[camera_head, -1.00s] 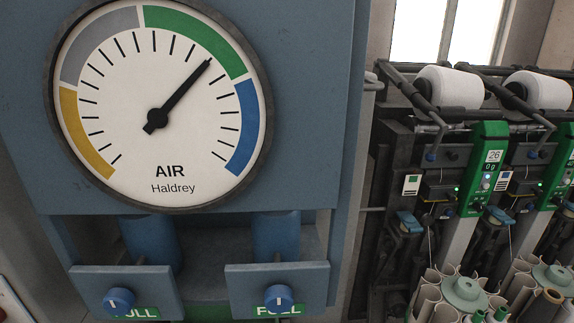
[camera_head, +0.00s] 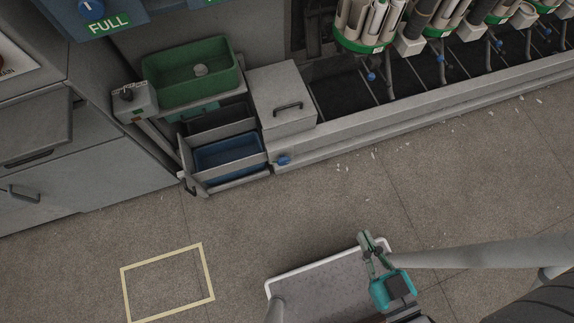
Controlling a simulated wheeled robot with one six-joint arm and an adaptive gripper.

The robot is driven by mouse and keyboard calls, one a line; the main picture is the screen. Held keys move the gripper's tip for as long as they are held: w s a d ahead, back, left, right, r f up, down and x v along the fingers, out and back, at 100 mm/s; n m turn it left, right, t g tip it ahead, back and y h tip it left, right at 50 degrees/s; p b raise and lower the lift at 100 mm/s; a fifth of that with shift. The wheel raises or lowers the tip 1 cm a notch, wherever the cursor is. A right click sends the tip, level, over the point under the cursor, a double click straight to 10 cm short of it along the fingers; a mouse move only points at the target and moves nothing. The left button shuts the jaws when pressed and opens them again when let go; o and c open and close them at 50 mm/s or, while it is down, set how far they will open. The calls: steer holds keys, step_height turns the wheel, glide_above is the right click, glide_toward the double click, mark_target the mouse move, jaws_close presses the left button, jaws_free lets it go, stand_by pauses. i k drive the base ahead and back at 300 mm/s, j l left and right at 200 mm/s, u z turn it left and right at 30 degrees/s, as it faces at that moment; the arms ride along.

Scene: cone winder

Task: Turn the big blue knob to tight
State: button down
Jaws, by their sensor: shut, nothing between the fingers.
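A round blue knob (camera_head: 91,8) with a white mark sits at the top left above a green FULL label, cut by the picture edge. Several smaller blue knobs (camera_head: 371,76) sit under the cone holders. I cannot tell for sure which one is the big knob. My gripper (camera_head: 369,242), with a teal body, is at the lower right, shut and empty. It is in front of a white-rimmed grey tray and apart from every knob.
A green bin (camera_head: 190,95) stands above an open drawer holding a blue bin (camera_head: 230,150). A grey box (camera_head: 285,98) with a handle stands beside them. Grey cabinets (camera_head: 60,160) fill the left. A yellow outline (camera_head: 125,295) marks clear floor.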

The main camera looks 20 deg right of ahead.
mark_target(283, 160)
steer(key=k+j, duration=0.15)
steer(key=k, duration=0.3)
steer(key=i+j+z, duration=0.2)
steer(key=i+j, duration=0.4)
steer(key=i, duration=0.3)
steer(key=i+j+z, duration=0.15)
steer(key=i+j, duration=0.55)
steer(key=i, duration=0.15)
